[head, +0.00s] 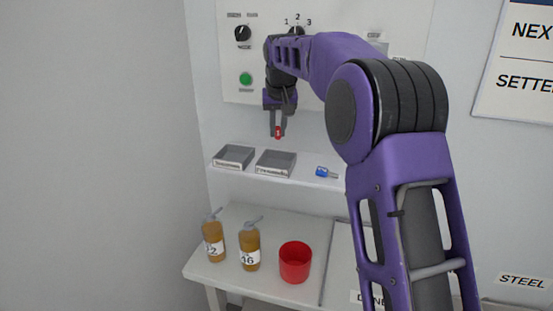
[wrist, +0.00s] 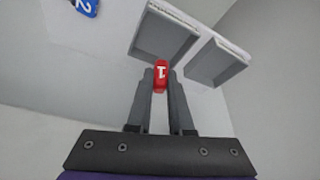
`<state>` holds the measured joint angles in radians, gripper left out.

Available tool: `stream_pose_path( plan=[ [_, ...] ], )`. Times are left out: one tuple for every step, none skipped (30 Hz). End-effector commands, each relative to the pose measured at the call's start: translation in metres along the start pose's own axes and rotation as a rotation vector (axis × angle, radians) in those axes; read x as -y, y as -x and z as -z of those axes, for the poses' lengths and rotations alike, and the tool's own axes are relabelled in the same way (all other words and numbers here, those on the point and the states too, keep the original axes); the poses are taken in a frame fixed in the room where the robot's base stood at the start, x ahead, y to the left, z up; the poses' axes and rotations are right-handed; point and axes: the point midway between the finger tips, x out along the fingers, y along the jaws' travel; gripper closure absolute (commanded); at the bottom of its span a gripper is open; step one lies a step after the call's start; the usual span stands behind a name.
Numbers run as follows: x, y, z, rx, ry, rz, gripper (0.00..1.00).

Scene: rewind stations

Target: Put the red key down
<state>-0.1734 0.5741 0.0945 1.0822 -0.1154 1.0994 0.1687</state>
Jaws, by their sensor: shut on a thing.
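The red key (head: 278,132) is held between the fingertips of my gripper (head: 278,128), above the shelf and its trays. In the wrist view the red key (wrist: 160,78) shows a white "1" and sits between the two grey fingers of my gripper (wrist: 160,86). The fingers are shut on it. The key's lower part is not clear in either view. A blue key (head: 327,172) lies on the shelf to the right of the trays; it shows in the wrist view (wrist: 86,7) with a "2", cut off by the frame edge.
Two grey labelled trays, left (head: 233,157) and right (head: 276,163), stand on the white shelf (head: 300,179). Bare shelf lies around the blue key. Below, a table (head: 228,278) holds two amber bottles (head: 213,238) and a red cup (head: 295,262). A control panel (head: 262,60) is behind.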

Motion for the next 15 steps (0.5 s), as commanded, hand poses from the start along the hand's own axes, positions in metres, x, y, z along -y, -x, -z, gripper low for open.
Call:
stream_pose_path(
  plan=[
    [0.001, 0.002, 0.001, -0.001, 0.001, 0.001, 1.00],
    [0.001, 0.002, 0.001, -0.001, 0.001, 0.001, 1.00],
    [0.001, 0.003, 0.001, 0.000, 0.001, 0.001, 1.00],
    [0.001, 0.002, 0.001, 0.000, 0.002, 0.001, 1.00],
    [0.002, 0.001, 0.000, 0.001, 0.002, 0.001, 1.00],
    [0.002, -0.004, -0.001, 0.001, 0.002, 0.000, 1.00],
    [0.002, -0.008, -0.003, 0.002, 0.002, 0.000, 1.00],
    [0.002, -0.013, -0.006, 0.003, 0.002, 0.000, 1.00],
    [0.002, -0.021, -0.009, 0.003, 0.003, 0.000, 1.00],
    [0.001, -0.026, -0.012, 0.004, 0.003, 0.000, 1.00],
    [0.001, -0.032, -0.013, 0.003, 0.003, 0.000, 1.00],
    [0.001, -0.038, -0.016, 0.003, 0.003, 0.000, 1.00],
    [0.001, -0.042, -0.018, 0.002, 0.003, 0.000, 1.00],
    [0.001, -0.046, -0.019, 0.002, 0.003, 0.000, 1.00],
    [0.001, -0.050, -0.021, 0.002, 0.002, 0.000, 1.00]
  ],
)
